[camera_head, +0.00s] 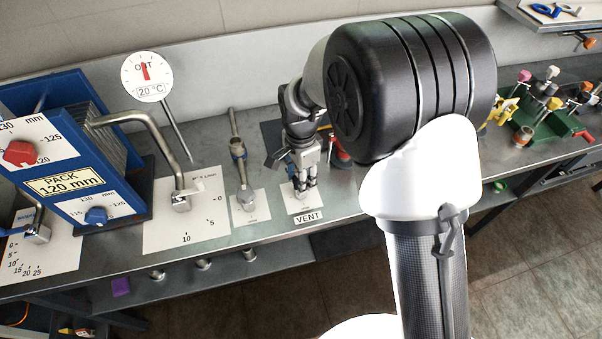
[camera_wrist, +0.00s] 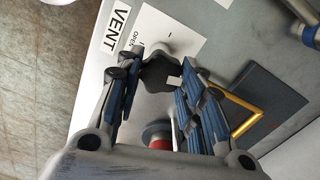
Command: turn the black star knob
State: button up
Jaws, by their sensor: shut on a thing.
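The black star knob (camera_wrist: 160,75) shows between the fingers of my gripper (camera_wrist: 154,80) in the wrist view. It sits on a white plate with the labels VENT and OPEN, and a small white mark shows on its right side. My gripper is shut on the knob, one finger on each side of it. In the head view my gripper (camera_head: 305,185) points down at the VENT plate (camera_head: 317,208), and its fingers hide most of the knob there.
A metal valve with a grey lever (camera_head: 243,185) stands just left of the VENT plate. Further left are a bent metal handle (camera_head: 160,135), a round dial (camera_head: 146,76) and a blue pack frame (camera_head: 95,190). A red-and-grey object (camera_head: 339,152) stands close on the right.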

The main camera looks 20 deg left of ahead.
jog(key=n+p, duration=0.1)
jog(key=n, duration=0.2)
jog(key=shift+r+n, duration=0.1)
jog(key=shift+n, duration=0.3)
jog(key=n+p, duration=0.1)
jog(key=n, duration=0.2)
jog(key=shift+n, duration=0.3)
jog(key=n+p, duration=0.2)
jog(key=n, duration=0.4)
jog(key=n+p, duration=0.1)
jog(key=n, duration=0.5)
jog(key=shift+n, duration=0.4)
jog(key=n, duration=0.6)
jog(key=shift+n, duration=0.3)
jog(key=o, duration=1)
jog(key=shift+o, duration=0.2)
